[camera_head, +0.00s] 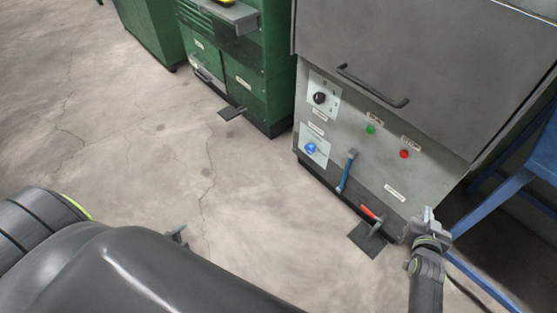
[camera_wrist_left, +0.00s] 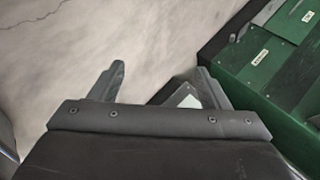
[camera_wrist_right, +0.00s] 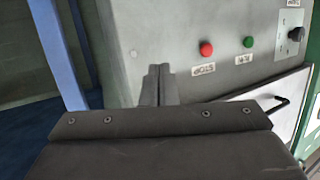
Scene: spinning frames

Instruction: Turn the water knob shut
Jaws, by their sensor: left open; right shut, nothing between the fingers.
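A blue knob (camera_head: 311,148) sits on a white plate low on the left of the grey machine front (camera_head: 340,128). A black knob (camera_head: 319,98) sits on another plate above it; it also shows in the right wrist view (camera_wrist_right: 296,34). My right gripper (camera_head: 428,218) is shut and empty near the machine's lower right corner, away from both knobs.
A green cabinet (camera_head: 240,75) stands left; a blue frame (camera_head: 495,200) stands right. Floor in front is clear.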

